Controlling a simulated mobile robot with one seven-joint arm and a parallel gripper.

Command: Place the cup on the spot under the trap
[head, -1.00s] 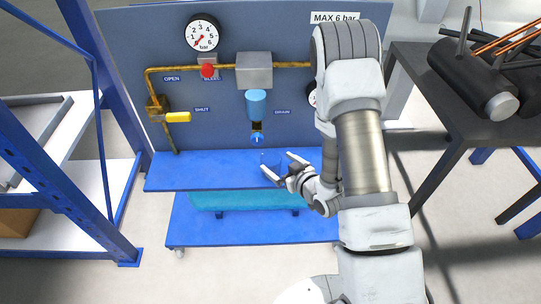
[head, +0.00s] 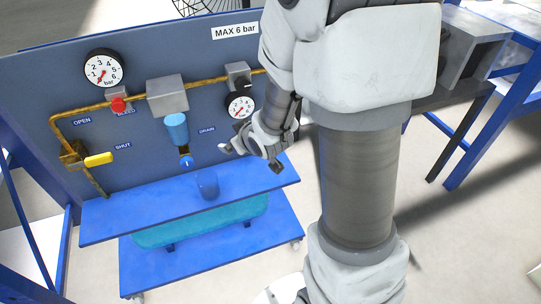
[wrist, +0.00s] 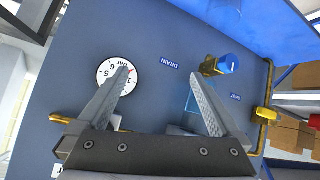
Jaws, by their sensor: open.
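The cup (head: 207,185) is a translucent blue tumbler standing upright on the blue shelf (head: 110,222) of the panel. It is a little below and right of the trap (head: 176,128), a blue cylinder under a grey block, with a blue drain knob (head: 187,162) at its lower end. I cannot make out a marked spot beneath the cup. My gripper (head: 250,158) is open and empty, right of and above the cup, apart from it.
The panel carries a large gauge (head: 103,69), a small gauge (head: 240,106), a red bleed knob (head: 118,104) and a yellow valve handle (head: 99,159) on brass pipe. The shelf right of the cup is clear.

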